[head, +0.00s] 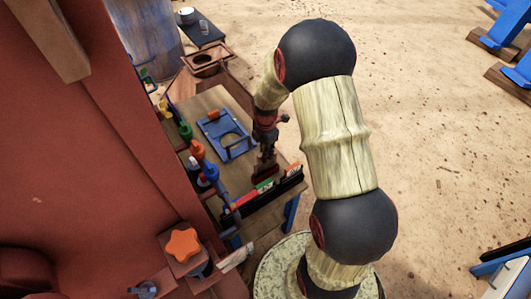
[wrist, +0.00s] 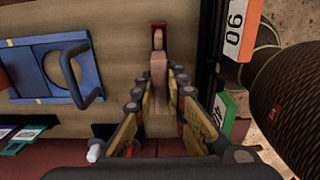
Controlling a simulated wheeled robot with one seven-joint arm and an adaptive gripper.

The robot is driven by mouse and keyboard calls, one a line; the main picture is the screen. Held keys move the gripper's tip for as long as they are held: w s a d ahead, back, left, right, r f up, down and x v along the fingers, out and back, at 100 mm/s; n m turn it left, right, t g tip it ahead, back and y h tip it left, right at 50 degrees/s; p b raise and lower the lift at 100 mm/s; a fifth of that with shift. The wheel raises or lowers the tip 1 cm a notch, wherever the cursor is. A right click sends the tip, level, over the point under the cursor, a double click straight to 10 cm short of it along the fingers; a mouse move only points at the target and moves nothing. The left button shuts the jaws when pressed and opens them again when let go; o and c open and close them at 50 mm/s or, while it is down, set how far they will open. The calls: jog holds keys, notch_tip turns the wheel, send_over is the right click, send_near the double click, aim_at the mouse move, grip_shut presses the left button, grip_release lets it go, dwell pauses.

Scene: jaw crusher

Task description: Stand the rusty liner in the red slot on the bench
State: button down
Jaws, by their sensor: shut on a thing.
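My gripper (head: 267,152) is over the wooden bench (head: 207,103), near its labelled edge. In the wrist view its two fingers (wrist: 158,90) are shut on the rusty liner (wrist: 158,72), a narrow brownish plate seen nearly edge-on. The red slot (wrist: 158,32) shows just beyond the liner, in line with it. In the head view a dark reddish shape (head: 264,171) lies under my gripper; liner and slot are hard to tell apart there. I cannot tell whether the liner's lower edge is in the slot or above it.
A blue frame with a handle (head: 228,135) lies on the bench; it also shows in the wrist view (wrist: 55,70). Black holders with an orange label (wrist: 234,32) and a green label (wrist: 222,112) line one edge. Coloured bottles (head: 197,152) stand along the left. The red machine wall (head: 80,150) is close.

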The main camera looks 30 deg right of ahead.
jog(key=shift+f+b, duration=0.45)
jog(key=shift+f, duration=0.4)
jog(key=c, duration=1.7)
grip_release()
jog(key=shift+c, duration=0.2)
jog(key=shift+s+f, duration=0.1)
notch_tip(320, 180, up, 12)
jog(key=shift+r, duration=0.1)
